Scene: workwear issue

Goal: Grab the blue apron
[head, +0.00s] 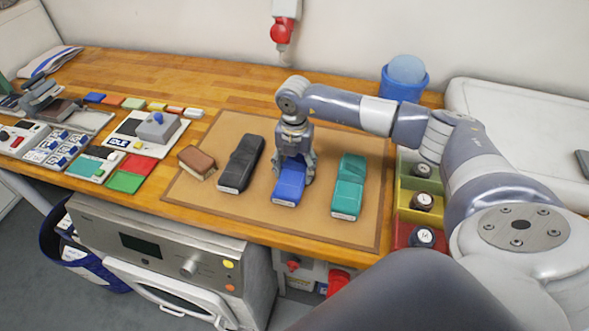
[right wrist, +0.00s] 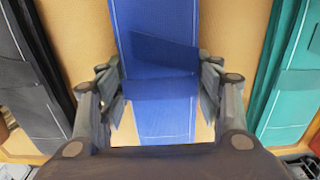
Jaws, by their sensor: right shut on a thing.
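The folded blue apron (head: 287,191) lies on the brown mat, between a folded black apron (head: 241,163) and a folded green apron (head: 349,187). My right gripper (head: 296,172) reaches down over the blue apron's far part and is shut on it. In the right wrist view the blue apron (right wrist: 155,30) runs between the two fingers, with a folded-over flap across it. The apron still looks flat on the mat; I cannot tell any lift. The gripper hides part of the apron in the head view. My left gripper is not in view.
The brown mat (head: 232,208) lies on the wooden bench. A brown-and-cream block (head: 197,161) sits at its left. Right of the mat stands a coloured divided tray (head: 405,205) with dark rolls; a blue tub (head: 403,88) stands behind. Mat space right of the green apron is narrow.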

